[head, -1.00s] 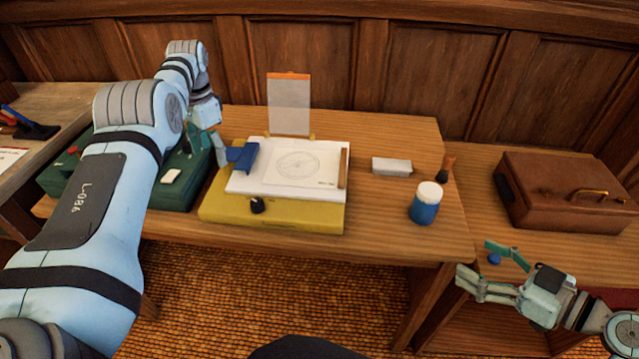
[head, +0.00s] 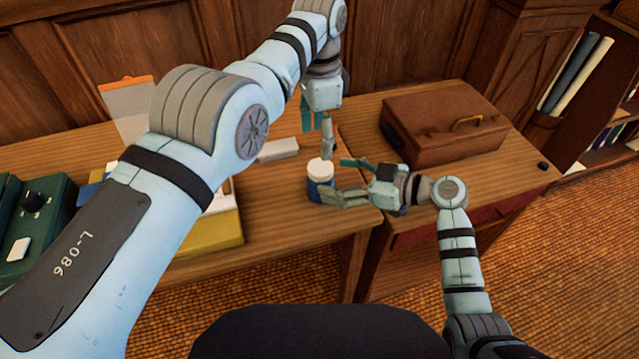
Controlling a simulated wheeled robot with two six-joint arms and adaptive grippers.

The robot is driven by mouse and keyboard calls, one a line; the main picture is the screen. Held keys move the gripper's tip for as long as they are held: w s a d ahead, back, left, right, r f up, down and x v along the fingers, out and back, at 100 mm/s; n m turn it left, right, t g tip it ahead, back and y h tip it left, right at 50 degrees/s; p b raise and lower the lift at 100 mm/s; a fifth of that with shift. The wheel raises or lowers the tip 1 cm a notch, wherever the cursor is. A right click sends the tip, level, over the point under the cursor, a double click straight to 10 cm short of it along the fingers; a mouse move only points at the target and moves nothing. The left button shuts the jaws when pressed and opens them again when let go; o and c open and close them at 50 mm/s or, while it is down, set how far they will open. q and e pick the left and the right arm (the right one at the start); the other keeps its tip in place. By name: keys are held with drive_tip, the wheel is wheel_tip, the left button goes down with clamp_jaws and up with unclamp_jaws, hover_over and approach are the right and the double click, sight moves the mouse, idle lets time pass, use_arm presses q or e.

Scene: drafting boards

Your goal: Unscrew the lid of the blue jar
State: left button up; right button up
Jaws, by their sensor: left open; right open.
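The blue jar (head: 316,191) stands upright near the right end of the wooden desk, with its white lid (head: 320,168) on top. My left gripper (head: 317,143) points down just above and behind the lid, open. My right gripper (head: 338,179) comes in from the right, low beside the jar, open. One of its fingers reaches across the front of the jar's lower part and the other is behind to the right. I cannot tell whether either finger touches the jar.
A pale block (head: 278,150) lies left of the jar. A brown case (head: 443,128) is on the adjoining desk to the right. A yellow board (head: 215,232) and a clipboard (head: 128,108) are partly hidden by my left arm. A green box (head: 38,225) is at far left.

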sight(313, 194)
use_arm(q)
drive_tip(key=shift+w+d+f, duration=0.15)
drive_tip(key=shift+w, duration=0.2)
use_arm(e)
drive_tip(key=x, duration=0.5)
drive_tip(key=shift+w+d+f, duration=0.15)
drive_tip(key=shift+w+d, duration=0.1)
use_arm(q)
drive_tip(key=shift+s, duration=0.1)
use_arm(e)
drive_tip(key=shift+a, duration=0.15)
use_arm(q)
drive_tip(key=shift+s, duration=0.15)
use_arm(e)
drive_tip(key=shift+s, duration=0.15)
drive_tip(key=shift+c, duration=0.6)
